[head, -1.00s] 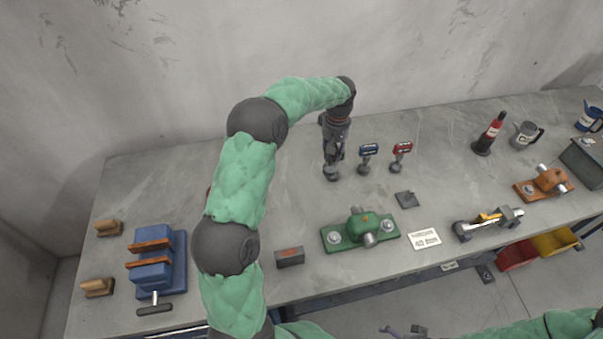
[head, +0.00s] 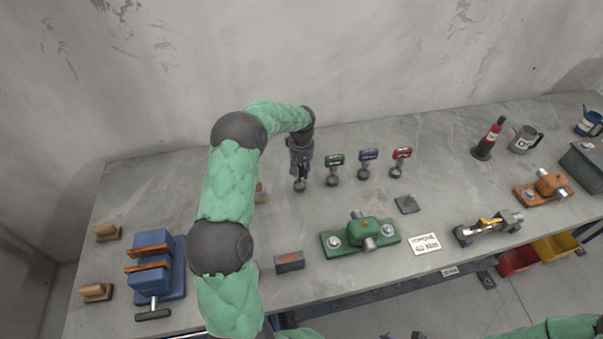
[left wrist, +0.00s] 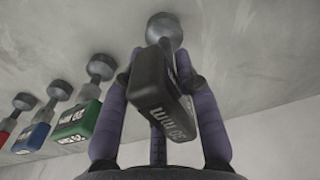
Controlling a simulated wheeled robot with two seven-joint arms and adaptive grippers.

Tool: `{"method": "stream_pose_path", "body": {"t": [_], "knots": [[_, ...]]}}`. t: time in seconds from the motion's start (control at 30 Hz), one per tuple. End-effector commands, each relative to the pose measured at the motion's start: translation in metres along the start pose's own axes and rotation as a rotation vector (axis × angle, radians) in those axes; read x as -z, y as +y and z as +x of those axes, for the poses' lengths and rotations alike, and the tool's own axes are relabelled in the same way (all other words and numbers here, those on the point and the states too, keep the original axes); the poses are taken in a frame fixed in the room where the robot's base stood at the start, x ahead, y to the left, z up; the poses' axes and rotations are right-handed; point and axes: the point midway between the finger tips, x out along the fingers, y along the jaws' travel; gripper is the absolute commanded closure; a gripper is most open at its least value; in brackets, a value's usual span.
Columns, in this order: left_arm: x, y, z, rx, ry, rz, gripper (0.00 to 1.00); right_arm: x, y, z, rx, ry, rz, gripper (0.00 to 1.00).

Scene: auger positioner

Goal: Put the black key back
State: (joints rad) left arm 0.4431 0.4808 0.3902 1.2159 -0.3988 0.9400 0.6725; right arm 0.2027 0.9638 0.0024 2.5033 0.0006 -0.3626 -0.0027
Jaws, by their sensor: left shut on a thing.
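The black key (left wrist: 163,85), a dark block marked with white figures, is between the purple fingers of my left gripper (left wrist: 160,75). It looks slightly tilted in the left wrist view. Beyond it is a round grey foot (left wrist: 164,29) at the bench top; whether the key sits fully on it I cannot tell. In the head view my left gripper (head: 300,180) points down at the left end of the key row and mostly hides the black key. Only small dark tips of my right gripper (head: 417,335) show at the bottom edge.
The green key (head: 334,161), blue key (head: 368,156) and red key (head: 402,154) stand in a row to the right, the green one closest. A green fixture (head: 338,242), a small dark box (head: 289,262) and a blue vise (head: 173,272) are nearer the front.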

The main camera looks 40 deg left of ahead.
Motion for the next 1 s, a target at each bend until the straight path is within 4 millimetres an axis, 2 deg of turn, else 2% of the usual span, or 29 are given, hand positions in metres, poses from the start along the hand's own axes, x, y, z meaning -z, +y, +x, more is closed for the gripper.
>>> {"method": "stream_pose_path", "body": {"t": [0.13, 0.5, 0.53, 0.6, 1.0], "knots": [[0.001, 0.0, 0.015, 0.0, 0.002, 0.0, 1.0, 0.0, 0.0, 0.001, 0.0, 0.0, 0.0, 0.01], [0.001, 0.001, 0.019, -0.001, 0.002, 0.0, 1.0, 0.0, 0.001, 0.003, 0.0, 0.0, 0.0, 0.01], [0.0, 0.0, 0.02, 0.0, 0.0, 0.0, 0.66, 0.0, 0.001, 0.003, 0.0, 0.0, 0.0, 0.01], [0.0, 0.0, 0.019, 0.0, 0.0, 0.0, 0.47, 0.0, 0.001, 0.003, 0.0, 0.0, 0.0, 0.01], [0.0, 0.0, 0.016, 0.0, 0.0, 0.0, 0.45, 0.0, 0.0, 0.001, 0.0, 0.0, 0.0, 0.01]]}}
